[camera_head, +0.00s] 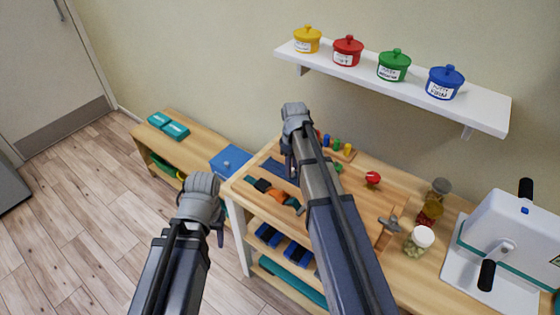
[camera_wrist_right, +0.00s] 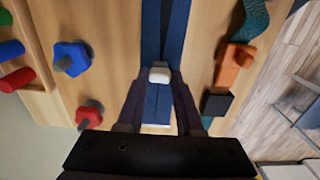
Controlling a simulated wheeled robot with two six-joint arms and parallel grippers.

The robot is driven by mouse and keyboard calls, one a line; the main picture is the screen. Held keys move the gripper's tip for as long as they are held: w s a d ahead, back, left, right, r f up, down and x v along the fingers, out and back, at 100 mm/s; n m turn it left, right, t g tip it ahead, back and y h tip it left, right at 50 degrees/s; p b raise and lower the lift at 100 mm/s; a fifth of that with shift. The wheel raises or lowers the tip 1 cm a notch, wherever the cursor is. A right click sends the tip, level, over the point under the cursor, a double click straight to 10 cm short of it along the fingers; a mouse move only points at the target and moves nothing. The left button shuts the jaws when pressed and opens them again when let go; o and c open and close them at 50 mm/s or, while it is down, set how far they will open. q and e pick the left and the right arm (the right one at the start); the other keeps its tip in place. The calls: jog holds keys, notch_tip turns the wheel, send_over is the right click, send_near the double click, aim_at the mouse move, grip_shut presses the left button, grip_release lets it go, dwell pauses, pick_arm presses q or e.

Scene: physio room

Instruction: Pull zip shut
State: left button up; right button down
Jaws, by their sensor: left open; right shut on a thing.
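The zip is set in a blue fabric strip (camera_wrist_right: 165,30) on a wooden board. A dark line runs up the strip above the white zip pull (camera_wrist_right: 159,75). My right gripper (camera_wrist_right: 158,88) is shut on the pull, with its fingers on either side of it over the strip. In the head view the blue fabric (camera_head: 277,166) shows in part beside the right gripper (camera_head: 290,165), and my arm hides much of the board. My left gripper (camera_head: 220,238) is open and empty, in front of the bench's left end, apart from the zip.
Coloured pegs (camera_head: 336,143), an orange buckle strap (camera_head: 270,190), a red knob (camera_head: 373,178) and a metal tap-like part (camera_head: 391,222) surround the work area. Jars (camera_head: 420,241) and a white hand-crank machine (camera_head: 505,245) stand right. A shelf (camera_head: 400,88) with lidded pots hangs above.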

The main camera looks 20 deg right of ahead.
jog(key=s+d, duration=0.3)
jog(key=s, duration=0.2)
jog(key=s+d, duration=0.2)
jog(key=shift+s+d, duration=0.15)
jog(key=shift+d, duration=0.15)
jog(key=c, duration=0.6)
grip_release()
jog(key=shift+d, duration=0.1)
jog(key=shift+o, duration=0.2)
jog(key=shift+r+p, duration=0.55)
notch_tip(320, 180, up, 7)
jog(key=p, duration=0.6)
jog(key=shift+f+p, duration=0.15)
jog(key=shift+p, duration=0.25)
